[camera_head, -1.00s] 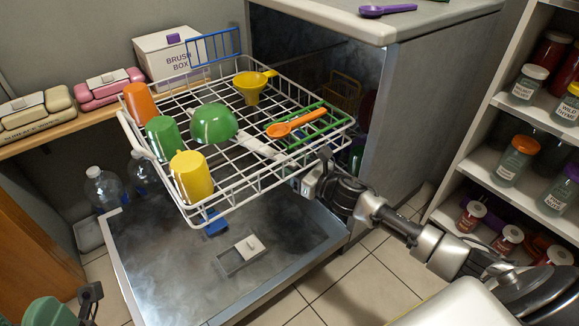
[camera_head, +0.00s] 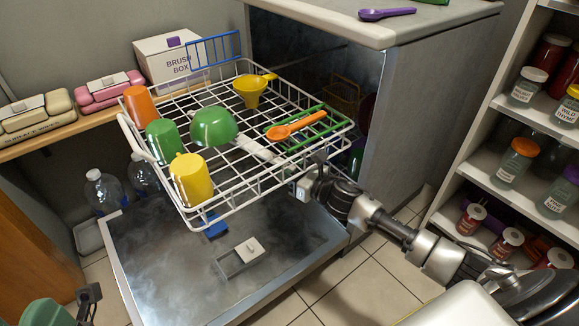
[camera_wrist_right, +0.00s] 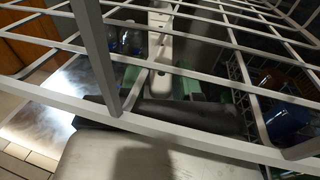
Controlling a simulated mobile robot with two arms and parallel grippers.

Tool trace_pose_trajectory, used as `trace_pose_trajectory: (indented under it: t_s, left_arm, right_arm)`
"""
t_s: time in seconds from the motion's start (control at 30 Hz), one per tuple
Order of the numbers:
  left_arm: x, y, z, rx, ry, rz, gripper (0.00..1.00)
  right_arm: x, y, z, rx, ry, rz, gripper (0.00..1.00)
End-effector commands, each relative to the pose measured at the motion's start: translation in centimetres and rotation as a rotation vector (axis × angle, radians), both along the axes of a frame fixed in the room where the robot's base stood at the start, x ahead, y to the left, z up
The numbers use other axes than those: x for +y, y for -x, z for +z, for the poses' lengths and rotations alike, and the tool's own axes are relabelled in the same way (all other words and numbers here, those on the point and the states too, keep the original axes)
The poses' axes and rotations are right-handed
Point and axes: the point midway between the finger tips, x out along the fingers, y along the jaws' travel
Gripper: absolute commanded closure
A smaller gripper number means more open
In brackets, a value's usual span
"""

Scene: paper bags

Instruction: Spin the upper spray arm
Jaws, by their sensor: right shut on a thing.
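The upper spray arm (camera_head: 260,151) is a pale bar under the white wire rack (camera_head: 222,212), running toward the rack's front right side. It also shows through the wires in the right wrist view (camera_wrist_right: 161,52). My right gripper (camera_head: 312,180) is at the rack's front right edge, shut on the near end of the spray arm. Its dark fingers (camera_wrist_right: 185,115) lie below the rack wires in the right wrist view, and the grasp itself is partly hidden. A dark part that looks like my left gripper (camera_head: 90,293) shows at the lower left; its jaws are not clear.
The rack holds orange, green and yellow cups, a green bowl (camera_head: 213,126), a yellow funnel (camera_head: 252,91) and an orange spoon (camera_head: 296,124). The open door (camera_head: 180,262) lies below. A jar shelf (camera_head: 485,165) stands right. Bottles (camera_head: 104,190) stand left.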

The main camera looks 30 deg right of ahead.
Motion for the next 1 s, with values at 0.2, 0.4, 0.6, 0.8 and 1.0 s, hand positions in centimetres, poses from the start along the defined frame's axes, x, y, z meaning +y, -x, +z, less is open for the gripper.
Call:
trace_pose_trajectory:
  t_s: [0.2,0.4,0.6,0.8,1.0]
  left_arm:
    - [0.1,0.3,0.7,0.003,0.005,0.0,0.4]
    - [0.1,0.3,0.2,0.025,0.005,0.0,0.4]
    - [0.0,0.2,0.1,0.03,0.003,0.001,0.4]
    - [0.0,0.2,0.1,0.027,0.001,0.001,0.4]
    - [0.0,0.2,0.3,0.022,0.0,0.0,0.4]
  right_arm:
    - [3.6,1.3,0.1,0.003,-0.01,-0.167,1.0]
    - [6.2,1.8,-0.1,0.003,-0.006,-0.316,1.0]
    - [7.1,1.9,0.0,0.001,-0.002,-0.375,1.0]
    - [7.0,1.9,0.0,0.001,0.0,-0.375,1.0]
    - [7.0,1.9,0.0,0.001,0.0,-0.375,0.48]
